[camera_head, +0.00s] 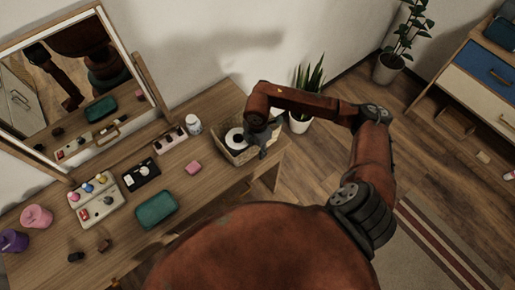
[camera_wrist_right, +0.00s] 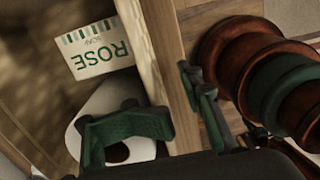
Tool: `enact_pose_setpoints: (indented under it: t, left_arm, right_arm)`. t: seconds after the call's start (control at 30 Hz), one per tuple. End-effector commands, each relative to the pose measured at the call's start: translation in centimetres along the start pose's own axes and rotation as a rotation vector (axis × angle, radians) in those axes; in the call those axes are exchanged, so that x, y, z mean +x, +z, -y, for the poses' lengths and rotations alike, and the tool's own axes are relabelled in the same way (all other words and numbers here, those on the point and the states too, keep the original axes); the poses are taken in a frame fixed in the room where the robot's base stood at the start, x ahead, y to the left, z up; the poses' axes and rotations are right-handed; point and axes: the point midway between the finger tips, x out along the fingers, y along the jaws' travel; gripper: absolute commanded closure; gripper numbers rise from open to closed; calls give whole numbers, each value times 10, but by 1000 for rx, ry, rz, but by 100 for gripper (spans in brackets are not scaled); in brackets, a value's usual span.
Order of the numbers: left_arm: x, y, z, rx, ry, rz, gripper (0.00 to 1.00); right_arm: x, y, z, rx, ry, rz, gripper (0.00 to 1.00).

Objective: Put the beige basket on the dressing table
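The beige basket (camera_head: 238,157) is at the right end of the dressing table (camera_head: 215,188). It looks upright, on or very close to the tabletop; its underside is hidden. Inside it are a white roll (camera_head: 235,138) and, in the wrist view, a box marked ROSE (camera_wrist_right: 97,50). My right gripper (camera_head: 262,142) is at the basket's right side. My left gripper is not in view.
A white bottle (camera_head: 194,125), a pink block (camera_head: 193,167), a black palette (camera_head: 141,174) and a teal case (camera_head: 156,209) stand left of the basket. The mirror (camera_head: 75,85) is at the back left. A potted plant (camera_head: 301,117) stands on the floor beyond the table's right end.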

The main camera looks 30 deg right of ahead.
Motion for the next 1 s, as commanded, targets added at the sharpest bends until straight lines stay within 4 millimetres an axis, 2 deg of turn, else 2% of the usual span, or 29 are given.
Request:
enact_pose_setpoints:
  t: [0.1,0.33,0.47,0.57,0.8,1.0]
  left_arm:
    - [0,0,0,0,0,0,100]
    - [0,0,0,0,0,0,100]
    - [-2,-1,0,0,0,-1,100]
    - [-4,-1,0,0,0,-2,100]
    - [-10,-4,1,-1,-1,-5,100]
    - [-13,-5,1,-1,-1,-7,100]
  right_arm:
    - [1,0,0,0,-1,0,59]
    - [0,0,0,0,-1,0,59]
    - [-6,0,0,0,1,1,59]
    - [-21,0,-1,1,3,0,59]
    - [-72,0,-1,0,5,1,59]
    - [-106,0,-1,-1,3,0,59]
